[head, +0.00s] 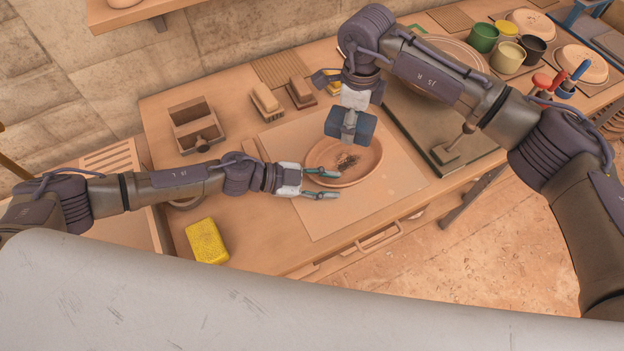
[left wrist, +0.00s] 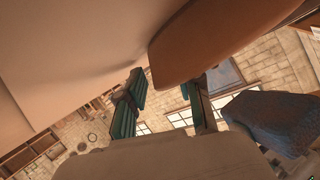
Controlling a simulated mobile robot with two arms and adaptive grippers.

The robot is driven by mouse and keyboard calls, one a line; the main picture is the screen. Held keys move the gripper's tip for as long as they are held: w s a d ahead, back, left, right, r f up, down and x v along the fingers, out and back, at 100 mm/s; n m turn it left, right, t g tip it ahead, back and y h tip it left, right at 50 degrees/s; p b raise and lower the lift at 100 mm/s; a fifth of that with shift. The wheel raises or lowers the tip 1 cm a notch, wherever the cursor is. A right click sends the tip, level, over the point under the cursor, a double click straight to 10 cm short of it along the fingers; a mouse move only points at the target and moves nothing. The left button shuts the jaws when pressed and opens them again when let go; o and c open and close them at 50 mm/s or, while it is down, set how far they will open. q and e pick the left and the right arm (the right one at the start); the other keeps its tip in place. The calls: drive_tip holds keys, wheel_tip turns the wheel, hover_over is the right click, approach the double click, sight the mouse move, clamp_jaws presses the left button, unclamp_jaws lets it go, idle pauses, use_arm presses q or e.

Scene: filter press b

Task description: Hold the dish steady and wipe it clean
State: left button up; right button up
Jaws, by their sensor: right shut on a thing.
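The dish (head: 374,164) is a shallow terracotta oval on a pale mat, with a dark smudge (head: 347,161) in its middle. My left gripper (head: 322,184) is open at the dish's left rim, and its upper finger overlaps the rim in the head view. In the left wrist view the dish (left wrist: 205,40) shows close to the open fingers (left wrist: 165,103); I cannot tell whether it touches them. My right gripper (head: 351,112) is shut on a blue block (head: 362,128) above the dish's far side. The block also shows in the left wrist view (left wrist: 275,118).
A yellow sponge (head: 207,241) lies at the front left. A wooden compartment box (head: 188,113) and brushes (head: 266,101) stand behind. A dark green board (head: 408,115) lies right of the mat (head: 290,212), with cups (head: 483,38) beyond. The mat's front is clear.

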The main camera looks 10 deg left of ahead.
sight(345, 162)
use_arm(q)
drive_tip(key=shift+d+f, duration=0.1)
drive_tip(key=shift+d, duration=0.15)
clamp_jaws()
idle(0.4)
use_arm(e)
wheel_tip(345, 162, down, 3)
drive_tip(key=n, duration=0.5)
drive_tip(key=shift+r+n, duration=0.2)
drive_tip(key=shift+n, duration=0.1)
drive_tip(key=shift+w+a+f+n, duration=0.1)
drive_tip(key=shift+f+n, duration=1)
drive_tip(key=shift+f, duration=0.85)
drive_tip(key=shift+w+f+n, duration=0.1)
drive_tip(key=shift+f+n, duration=1)
drive_tip(key=shift+f, duration=0.8)
